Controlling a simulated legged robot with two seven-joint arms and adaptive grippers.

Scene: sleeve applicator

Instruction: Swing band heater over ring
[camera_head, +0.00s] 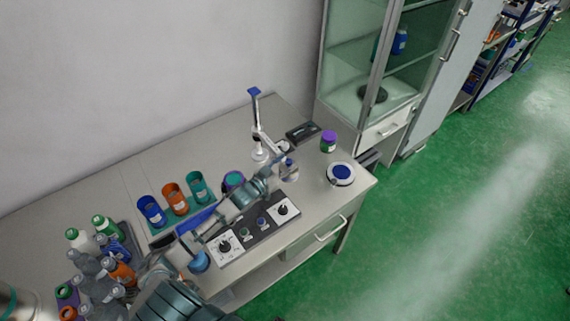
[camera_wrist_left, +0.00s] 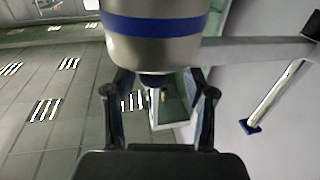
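A silver cylinder with a blue band (camera_wrist_left: 155,25) fills the top of the left wrist view. It also shows in the head view (camera_head: 289,172), below the white stand. I cannot tell whether this is the band heater. My left gripper (camera_wrist_left: 158,78) has its two dark fingers wide apart, with their tips hidden at the cylinder's lower edge. Contact cannot be judged. In the head view my left gripper (camera_head: 278,162) reaches over the table beside the cylinder. No ring can be singled out with certainty. My right gripper is not in view.
A white stand with a blue-topped post (camera_head: 255,108) rises behind the gripper. Blue, orange and teal cups (camera_head: 174,199) stand left of my arm, near several bottles (camera_head: 100,260). A knob panel (camera_head: 252,230) lies in front. A purple-lidded jar (camera_head: 328,142) and a blue-topped disc (camera_head: 341,174) stand right.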

